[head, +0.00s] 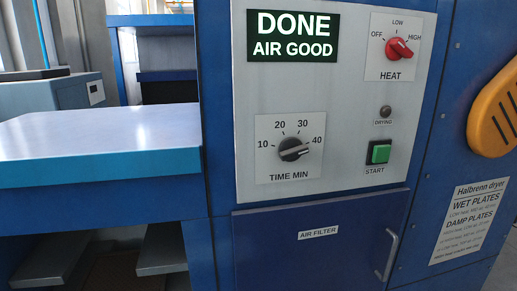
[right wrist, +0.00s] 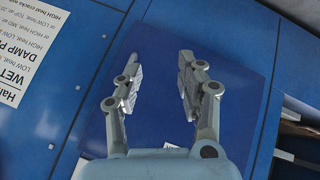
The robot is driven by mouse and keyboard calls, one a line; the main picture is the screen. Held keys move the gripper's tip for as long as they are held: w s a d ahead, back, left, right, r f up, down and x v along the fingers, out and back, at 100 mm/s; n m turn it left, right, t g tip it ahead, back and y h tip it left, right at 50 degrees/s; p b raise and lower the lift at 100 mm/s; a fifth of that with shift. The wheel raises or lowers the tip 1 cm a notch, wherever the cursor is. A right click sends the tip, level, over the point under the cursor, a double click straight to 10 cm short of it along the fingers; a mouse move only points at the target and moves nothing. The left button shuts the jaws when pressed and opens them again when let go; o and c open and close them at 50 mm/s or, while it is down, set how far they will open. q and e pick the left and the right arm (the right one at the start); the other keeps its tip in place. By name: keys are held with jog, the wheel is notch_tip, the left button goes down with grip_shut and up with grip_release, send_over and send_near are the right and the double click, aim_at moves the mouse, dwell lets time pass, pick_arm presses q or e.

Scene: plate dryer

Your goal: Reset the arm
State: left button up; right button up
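In the head view the dryer's grey control panel (head: 340,130) has a lit display (head: 293,37) reading "DONE AIR GOOD". The red heat knob (head: 399,48) points to the right, near HIGH. The black timer knob (head: 293,149) points toward 40. The green start button (head: 379,152) and a dark drying lamp (head: 385,112) sit at the panel's right. My right gripper (right wrist: 158,85) shows in the right wrist view, fingers apart and empty, in front of a dark blue panel. Neither gripper shows in the head view.
A closed air filter door (head: 318,245) with a handle (head: 388,254) is below the panel. A blue-edged table (head: 100,168) is at left. An orange vented part (head: 494,108) juts out at right, above an instruction sheet (head: 470,220), also in the wrist view (right wrist: 28,42).

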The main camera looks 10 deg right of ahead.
jog(key=s+a+f+m+g, duration=0.1)
jog(key=s+a+f+g, duration=0.1)
jog(key=s+a+f, duration=0.2)
jog(key=s+a+f+m+g, duration=0.1)
jog(key=s+a+f, duration=0.3)
jog(key=s+f, duration=0.7)
jog(key=s+a+f+m+g+y+b, duration=0.1)
jog(key=s+a+f+g, duration=0.3)
jog(key=s, duration=1.8)
notch_tip(320, 180, down, 4)
jog(key=shift+s+r+m, duration=0.15)
jog(key=shift+s+m, duration=0.2)
jog(key=shift+m, duration=0.05)
jog(key=shift+a, duration=0.15)
